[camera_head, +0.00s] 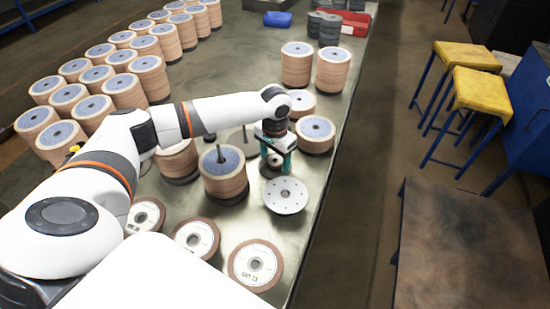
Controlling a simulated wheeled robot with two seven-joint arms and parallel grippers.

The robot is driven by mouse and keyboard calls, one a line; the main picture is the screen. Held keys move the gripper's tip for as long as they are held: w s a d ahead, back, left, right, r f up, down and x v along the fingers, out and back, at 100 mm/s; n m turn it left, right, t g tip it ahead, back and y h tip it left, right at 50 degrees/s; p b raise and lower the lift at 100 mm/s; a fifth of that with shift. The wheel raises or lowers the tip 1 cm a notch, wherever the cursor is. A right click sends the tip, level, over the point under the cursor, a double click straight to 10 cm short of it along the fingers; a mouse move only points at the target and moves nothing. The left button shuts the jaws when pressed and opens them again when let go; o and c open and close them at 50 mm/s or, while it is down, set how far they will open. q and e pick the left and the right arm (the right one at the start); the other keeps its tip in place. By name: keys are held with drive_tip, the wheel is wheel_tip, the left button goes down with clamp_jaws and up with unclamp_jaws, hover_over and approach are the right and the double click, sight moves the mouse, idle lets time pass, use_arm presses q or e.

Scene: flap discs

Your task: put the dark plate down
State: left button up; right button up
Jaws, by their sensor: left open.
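My left gripper (277,158) points down over the table, its teal fingers apart. Between and below its fingers is a small dark round piece (268,171) with a lighter centre, partly hidden by the fingers. I cannot tell whether it is the dark plate, or whether the fingers touch it. A pale grey round plate (286,203) with small holes lies just in front of the gripper. A stack of tan discs (226,180) on a dark base stands left of the gripper, with a dark post rising from its middle. My right gripper is not in view.
Stacks of tan flap discs (92,113) fill the table's left side. More stacks (316,135) stand right of and behind the gripper. Loose labelled discs (255,266) lie along the front. A blue bin (278,19) is at the back. Yellow stools (479,92) stand off to the right.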

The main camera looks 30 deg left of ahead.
use_arm(q)
wheel_tip(320, 180, up, 12)
drive_tip(key=b, duration=0.1)
drive_tip(key=shift+f, duration=0.15)
idle(0.6)
